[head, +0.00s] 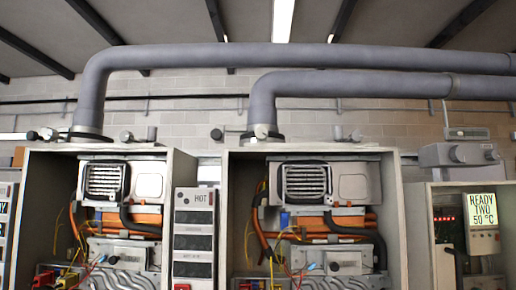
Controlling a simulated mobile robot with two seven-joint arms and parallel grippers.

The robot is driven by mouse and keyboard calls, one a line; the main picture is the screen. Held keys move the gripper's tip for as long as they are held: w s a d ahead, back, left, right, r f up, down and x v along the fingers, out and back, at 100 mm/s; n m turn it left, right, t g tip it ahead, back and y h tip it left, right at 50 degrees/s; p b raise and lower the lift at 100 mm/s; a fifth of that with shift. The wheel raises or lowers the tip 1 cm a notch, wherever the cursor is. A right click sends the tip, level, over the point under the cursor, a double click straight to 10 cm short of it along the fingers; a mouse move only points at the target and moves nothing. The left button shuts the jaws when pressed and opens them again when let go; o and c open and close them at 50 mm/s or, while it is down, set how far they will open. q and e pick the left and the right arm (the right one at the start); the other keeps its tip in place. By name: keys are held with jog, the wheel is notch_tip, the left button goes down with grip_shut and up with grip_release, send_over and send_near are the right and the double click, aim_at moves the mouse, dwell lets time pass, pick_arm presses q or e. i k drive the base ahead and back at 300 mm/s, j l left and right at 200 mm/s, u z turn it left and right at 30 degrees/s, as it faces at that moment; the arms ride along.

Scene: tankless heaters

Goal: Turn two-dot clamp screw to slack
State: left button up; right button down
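Two open heater cabinets stand side by side, the left heater (120,210) and the middle heater (310,215). A thick grey flue pipe rises from the top of each. A dark clamp band (90,136) rings the base of the left pipe. A similar band (268,136) rings the base of the middle pipe, with a small pale fitting (261,131) on its front. Dot marks and screw heads are too small to make out, so I cannot tell which clamp has two dots. Neither of my grippers is in view.
A panel labelled HOT (194,240) stands between the cabinets. At right, a lit display (482,210) reads "READY TWO 50 °C". A grey box with knobs (458,155) sits above it. Small valves (217,134) stand near the cabinet tops. Flue pipes (300,57) run rightward overhead.

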aim_at(261, 133)
jog(key=k+l+u, duration=0.2)
jog(key=l, duration=0.3)
jog(key=k+l+u, duration=0.25)
jog(key=k+l, duration=0.15)
jog(key=l, duration=0.1)
